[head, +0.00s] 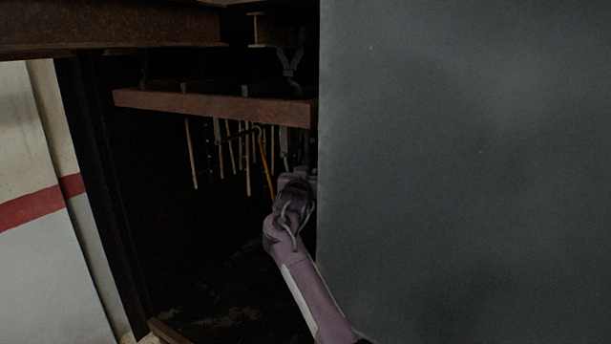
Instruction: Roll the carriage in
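A carriage with a rusty red-brown beam (210,104) hangs in the dark opening. Hangers at its left and right join it to the structure above. Several pale rods and dark chains hang below the beam. My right gripper (298,178) is at the end of the purple arm coming up from the bottom, below the beam's right end. Its fingers point away and are hidden by the wrist. A thin orange rod with a hooked top (264,158) stands just left of the gripper; I cannot tell whether it is held. My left gripper is out of view.
A large grey-blue panel (470,170) fills the right side and hides what lies behind it. A rusty overhead beam (110,28) crosses the top left. A white wall with a red stripe (30,207) and a dark door post (105,200) bound the opening's left. The floor inside is dark.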

